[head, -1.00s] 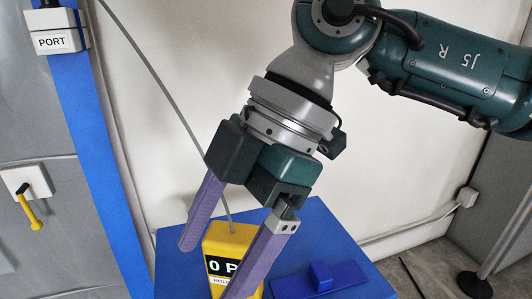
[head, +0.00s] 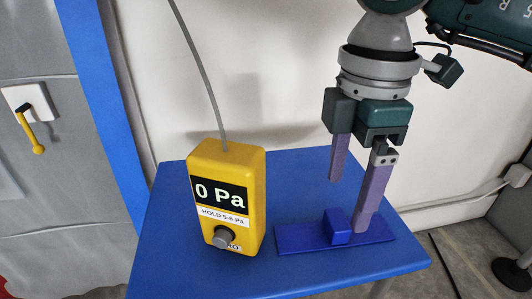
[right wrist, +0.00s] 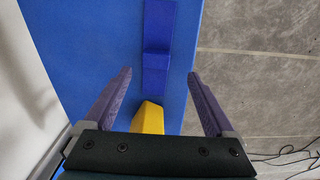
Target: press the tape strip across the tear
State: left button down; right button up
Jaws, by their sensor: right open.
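No tape strip or tear can be made out in either view. My right gripper (head: 352,205), with purple fingers, is open and empty. In the head view it points down over the blue table, right of the yellow gauge (head: 256,200) and overlapping the flat blue plate with a raised block (head: 295,241). I cannot tell whether a fingertip touches the plate. In the right wrist view the open jaws (right wrist: 160,73) show the plate (right wrist: 158,18) ahead and part of the gauge (right wrist: 148,118) between the fingers. My left gripper is out of view.
The gauge reads 0 Pa, is marked HOLD 5-8 Pa and has a grey hose (head: 200,70) rising from it. A grey panel with a blue band (head: 95,100) and a yellow-handled valve (head: 30,125) stands left. The blue table (head: 165,230) has free room left of the gauge.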

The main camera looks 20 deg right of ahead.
jog(key=f+b, duration=0.1)
jog(key=f, duration=0.1)
jog(key=f+b, duration=0.1)
jog(key=f, duration=0.1)
jog(key=f+b, duration=0.1)
jog(key=f, duration=0.1)
jog(key=shift+w+d+f, duration=0.15)
jog(key=shift+w+f, duration=0.05)
jog(key=shift+w, duration=0.1)
jog(key=shift+f, duration=0.3)
jog(key=c, duration=1.3)
notch_tip(320, 180, up, 20)
jog(key=p, duration=0.8)
notch_tip(320, 180, up, 34)
jog(key=p, duration=3.3)
send_over(338, 219)
jog(key=shift+f, duration=0.2)
